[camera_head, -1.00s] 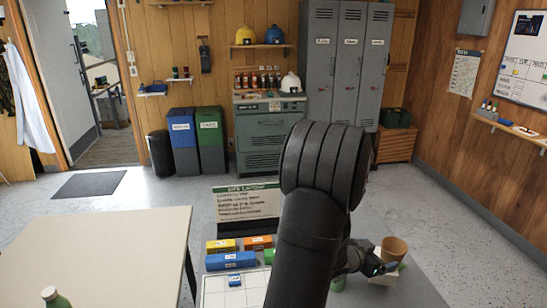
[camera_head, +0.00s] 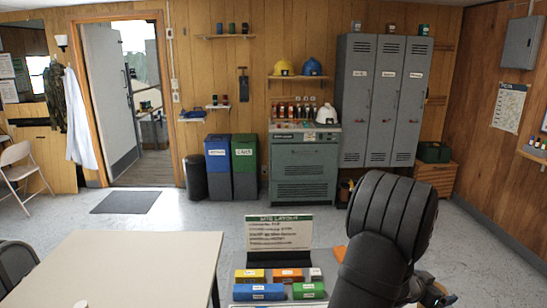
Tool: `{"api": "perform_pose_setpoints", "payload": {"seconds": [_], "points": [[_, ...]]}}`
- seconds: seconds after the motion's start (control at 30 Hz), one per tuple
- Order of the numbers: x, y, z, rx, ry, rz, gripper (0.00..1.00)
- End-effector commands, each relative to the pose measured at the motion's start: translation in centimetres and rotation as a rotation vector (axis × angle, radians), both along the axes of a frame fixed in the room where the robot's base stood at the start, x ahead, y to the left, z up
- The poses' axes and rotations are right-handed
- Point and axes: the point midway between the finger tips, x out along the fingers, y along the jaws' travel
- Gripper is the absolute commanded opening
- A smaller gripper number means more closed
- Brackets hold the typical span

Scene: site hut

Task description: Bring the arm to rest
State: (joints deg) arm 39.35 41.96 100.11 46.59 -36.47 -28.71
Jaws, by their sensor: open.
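My arm rises from the bottom edge at the lower right, with its large dark rounded joint in front of the lockers' foot. My gripper (camera_head: 436,293) shows only in part behind the arm, low at the right, near the picture's bottom edge. It is open. The arm hides most of it and the space around its fingers, and I see nothing held in it.
Below the sign (camera_head: 279,233) lie yellow (camera_head: 250,275), blue (camera_head: 258,292), orange (camera_head: 288,274) and green (camera_head: 309,290) blocks, left of my arm. Lockers (camera_head: 385,100) and bins (camera_head: 230,165) line the back wall. Floor between is clear.

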Motion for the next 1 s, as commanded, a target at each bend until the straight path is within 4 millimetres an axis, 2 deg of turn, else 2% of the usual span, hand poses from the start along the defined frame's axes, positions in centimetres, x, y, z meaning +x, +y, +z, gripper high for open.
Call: {"api": "perform_pose_setpoints", "payload": {"seconds": [0.37,0.67,0.7,1.0], "points": [[0.0,0.0,-0.4,0.002,0.001,0.0,0.9],[-0.1,0.3,-4.2,0.003,0.004,0.001,0.9],[-0.3,1.2,-3.2,-0.001,-0.001,0.003,0.9],[-2.5,6.2,-0.9,0.0,0.0,0.003,0.9]]}}
